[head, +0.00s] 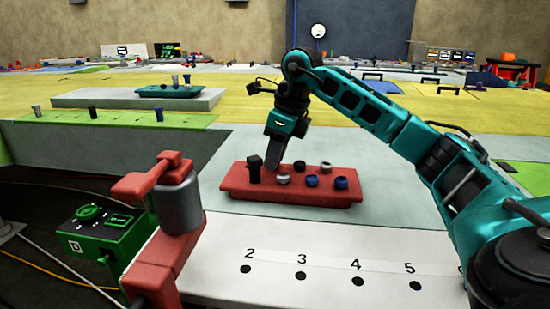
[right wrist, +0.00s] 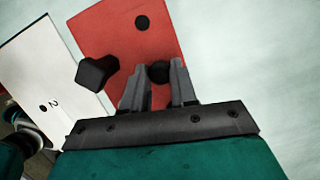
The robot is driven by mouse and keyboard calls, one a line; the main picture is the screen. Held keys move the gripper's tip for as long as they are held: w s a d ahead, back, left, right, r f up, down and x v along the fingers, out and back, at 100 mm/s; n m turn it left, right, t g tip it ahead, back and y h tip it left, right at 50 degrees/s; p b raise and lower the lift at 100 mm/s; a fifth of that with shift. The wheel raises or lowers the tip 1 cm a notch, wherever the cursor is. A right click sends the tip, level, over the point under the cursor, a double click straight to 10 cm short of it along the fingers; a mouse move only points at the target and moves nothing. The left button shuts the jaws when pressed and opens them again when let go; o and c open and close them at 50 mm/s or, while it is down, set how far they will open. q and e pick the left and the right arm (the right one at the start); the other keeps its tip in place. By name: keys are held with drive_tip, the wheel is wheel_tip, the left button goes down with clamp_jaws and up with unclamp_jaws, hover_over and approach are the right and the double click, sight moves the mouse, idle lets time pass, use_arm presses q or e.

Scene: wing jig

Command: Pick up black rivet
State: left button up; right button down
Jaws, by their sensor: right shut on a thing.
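The red tray (head: 235,190) lies on the grey table. In the right wrist view the tray (right wrist: 110,30) is beneath my right gripper. The black rivet (right wrist: 158,71) shows as a dark round head between the fingertips of my right gripper (right wrist: 158,86), which is shut on it. In the head view the right gripper (head: 272,150) points down over the tray's back left part, and its fingers hide the rivet. Whether the rivet is clear of the tray, I cannot tell. A taller black piece (head: 254,170) stands just left of the fingers. My left gripper is not in view.
Silver rivets (head: 284,178) and blue rivets (head: 312,180) stand in the tray to the right. A white strip (head: 330,265) with numbered holes lies in front. A red clamp (head: 160,210) rises at the left front. A teal tray (head: 170,92) stands further back.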

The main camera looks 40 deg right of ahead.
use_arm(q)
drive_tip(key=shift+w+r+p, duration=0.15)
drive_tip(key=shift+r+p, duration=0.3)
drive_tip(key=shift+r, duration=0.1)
use_arm(e)
wheel_tip(320, 180, up, 20)
drive_tip(key=shift+f, duration=0.15)
drive_tip(key=shift+f, duration=0.1)
idle(0.5)
